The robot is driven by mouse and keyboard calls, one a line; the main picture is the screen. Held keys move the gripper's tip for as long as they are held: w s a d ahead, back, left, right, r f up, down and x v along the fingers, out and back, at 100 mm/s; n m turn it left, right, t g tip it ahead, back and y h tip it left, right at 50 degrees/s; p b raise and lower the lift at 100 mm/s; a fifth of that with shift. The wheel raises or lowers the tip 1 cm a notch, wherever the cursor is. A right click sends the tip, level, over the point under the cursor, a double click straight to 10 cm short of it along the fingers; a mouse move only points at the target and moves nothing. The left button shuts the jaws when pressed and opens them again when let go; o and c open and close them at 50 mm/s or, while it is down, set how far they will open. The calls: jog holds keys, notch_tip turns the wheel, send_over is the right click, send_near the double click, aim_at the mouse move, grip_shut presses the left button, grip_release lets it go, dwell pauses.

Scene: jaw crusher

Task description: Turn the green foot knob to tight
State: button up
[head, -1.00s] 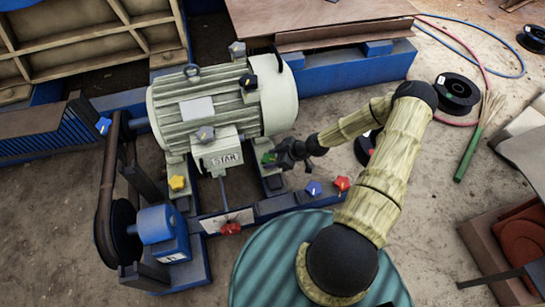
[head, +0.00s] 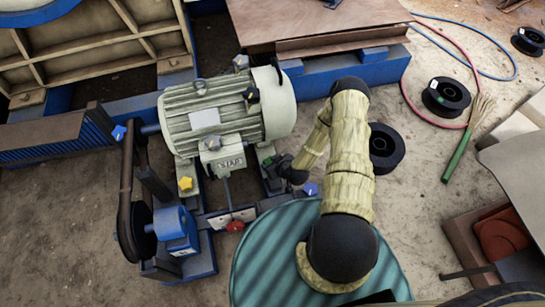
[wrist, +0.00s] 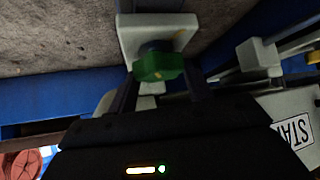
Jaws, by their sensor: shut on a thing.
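The green foot knob (wrist: 158,66) is a lobed knob with a small orange mark, set on a pale foot block (wrist: 160,30) in the wrist view. In the head view the green knob (head: 267,161) is partly hidden by my gripper, at the lower right of the grey motor (head: 215,122). My gripper (head: 277,164) is shut on the green knob; its dark fingers (wrist: 161,84) lie either side of it in the wrist view. How tight the knob is cannot be told.
Near the motor are a yellow knob (head: 185,184), a red knob (head: 235,226) and blue knobs (head: 310,190) (head: 118,132). A belt (head: 126,190) runs at left. Black spools (head: 446,97) and hoses lie at right on open ground.

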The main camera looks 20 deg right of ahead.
jog(key=m+h+p, duration=0.1)
jog(key=m+p, duration=0.1)
jog(key=m+h+p, duration=0.1)
jog(key=h+p, duration=0.1)
jog(key=m+h+p, duration=0.1)
jog(key=m, duration=0.1)
jog(key=shift+a+r+m+p, duration=0.25)
jog(key=shift+a+m+p, duration=0.05)
jog(key=shift+a+p, duration=0.1)
jog(key=m+h+p, duration=0.1)
jog(key=m, duration=0.1)
jog(key=m+h+p, duration=0.1)
jog(key=m+h, duration=0.1)
jog(key=shift+w+f+g, duration=0.15)
jog(key=shift+w+g, duration=0.05)
jog(key=shift+g, duration=0.2)
jog(key=o, duration=1)
jog(key=shift+f, duration=0.1)
jog(key=shift+s, duration=0.1)
jog(key=p+v, duration=0.2)
jog(key=v, duration=0.3)
jog(key=p+v, duration=0.2)
jog(key=v, duration=0.4)
jog(key=p+v, duration=0.2)
jog(key=v, duration=0.4)
jog(key=shift+a+p, duration=0.3)
jog(key=shift+a, duration=0.1)
